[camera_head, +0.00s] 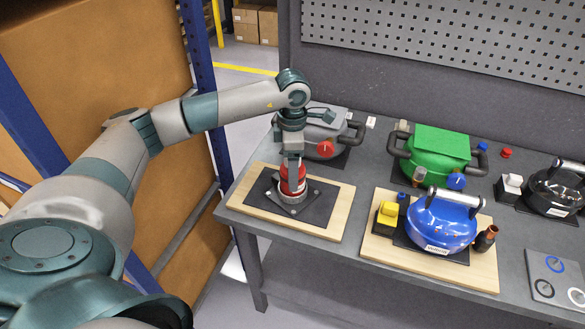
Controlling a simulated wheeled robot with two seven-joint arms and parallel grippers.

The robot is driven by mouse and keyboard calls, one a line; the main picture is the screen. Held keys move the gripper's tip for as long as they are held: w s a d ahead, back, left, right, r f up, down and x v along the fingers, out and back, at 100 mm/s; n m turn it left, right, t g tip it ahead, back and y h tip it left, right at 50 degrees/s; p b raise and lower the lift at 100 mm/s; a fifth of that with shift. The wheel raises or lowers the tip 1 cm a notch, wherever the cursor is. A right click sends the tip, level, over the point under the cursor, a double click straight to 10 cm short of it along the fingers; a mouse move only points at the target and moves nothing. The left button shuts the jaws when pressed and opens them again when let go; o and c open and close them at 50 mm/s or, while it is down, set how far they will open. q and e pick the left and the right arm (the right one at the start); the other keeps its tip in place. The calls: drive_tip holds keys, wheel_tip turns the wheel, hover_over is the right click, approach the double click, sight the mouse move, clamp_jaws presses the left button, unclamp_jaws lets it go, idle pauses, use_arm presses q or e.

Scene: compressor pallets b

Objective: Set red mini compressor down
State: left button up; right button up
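The red mini compressor (293,183) is a small upright red cylinder with a pale band. It is at the middle of the left wooden pallet (333,232), above a black pad (261,202) and a grey ring-shaped base (292,207). I cannot tell whether its underside touches the base. My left gripper (292,164) points straight down from above, its fingers closed at the compressor's top, which they partly hide. My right gripper is out of view.
A grey compressor (318,132) with a red knob stands close behind my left gripper. A blue compressor (440,222) sits on the right pallet (447,273). Green (437,155) and black (556,190) compressors stand farther right. A grey perforated panel (450,35) rises behind the table.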

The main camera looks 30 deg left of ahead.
use_arm(q)
wheel_tip(320, 180, up, 11)
drive_tip(key=b, duration=0.4)
drive_tip(key=shift+r, duration=0.4)
idle(0.5)
